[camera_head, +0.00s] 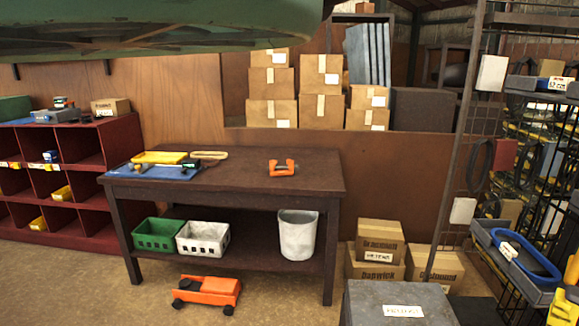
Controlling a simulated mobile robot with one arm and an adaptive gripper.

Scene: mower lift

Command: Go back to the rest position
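My gripper and arm do not show in this view.
A dark brown table (240,180) stands ahead, with a blue tray and an orange tool (283,168) on it. An orange wheeled thing (207,291) lies on the floor before it. A grey box (396,300) is near at lower right; a wire rack (520,130) stands at right. Front-left floor looks clear.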

